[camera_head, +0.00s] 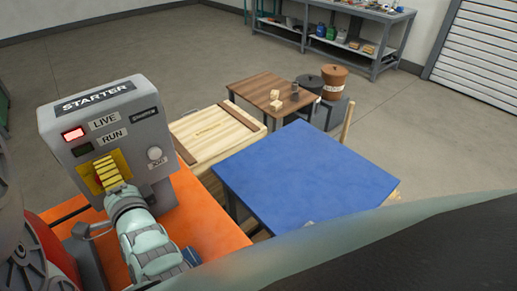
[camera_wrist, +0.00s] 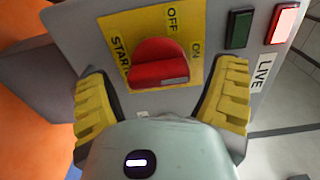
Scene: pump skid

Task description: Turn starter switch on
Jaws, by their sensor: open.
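The grey starter box (camera_head: 133,108) stands on an orange surface at the left of the head view, with a "STARTER" label on top. In the wrist view its red rotary switch (camera_wrist: 158,66) sits on a yellow plate (camera_wrist: 122,25) marked START, OFF and ON. My gripper (camera_wrist: 160,105) is open, with one yellow finger on each side of the switch and gaps between. In the head view my gripper (camera_head: 108,172) is in front of the box and hides the switch. The red LIVE lamp (camera_head: 73,134) is lit; the RUN lamp (camera_head: 82,150) is dark.
A round knob (camera_head: 155,154) is on the box's lower right. A blue table (camera_head: 300,175), a wooden crate (camera_head: 215,132) and a brown table (camera_head: 255,88) stand to the right. A workbench (camera_head: 345,35) is at the back. Open floor lies between.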

